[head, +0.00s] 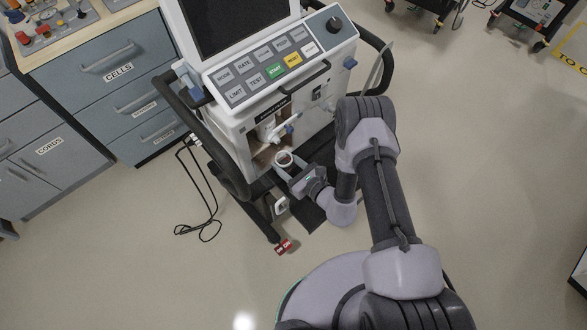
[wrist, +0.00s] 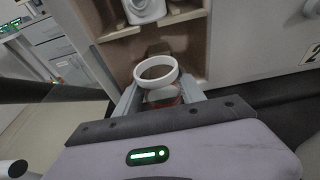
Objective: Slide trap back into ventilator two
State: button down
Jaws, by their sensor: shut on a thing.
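The trap (head: 284,158) is a small white cup with a round open rim. It shows upright between my fingers in the wrist view (wrist: 156,70), with a reddish line low on its body. My gripper (head: 287,167) is shut on it, with one finger on each side in the wrist view (wrist: 159,95). The ventilator (head: 226,125) stands just beyond, and a "2" shows on its front in the wrist view (wrist: 312,56). The trap is in front of the ventilator's brown open bay (wrist: 189,50), below a white fitting (wrist: 145,10). Whether it touches the bay is unclear.
A dark side rail (head: 208,140) runs along the ventilator's left. Blue-grey drawers (head: 115,75) stand left of it. Open floor is at lower left.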

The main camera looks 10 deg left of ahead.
jog(key=w+a+b, duration=0.1)
jog(key=w+a, duration=0.1)
jog(key=a, duration=0.1)
jog(key=w+a+b, duration=0.1)
jog(key=w+a, duration=0.2)
jog(key=shift+w+a, duration=0.1)
jog(key=shift+a, duration=0.1)
jog(key=shift+w+a+f+b, duration=0.1)
jog(key=shift+f+b, duration=0.35)
jog(key=shift+b, duration=0.15)
jog(key=shift+f, duration=0.15)
jog(key=c, duration=0.6)
grip_release()
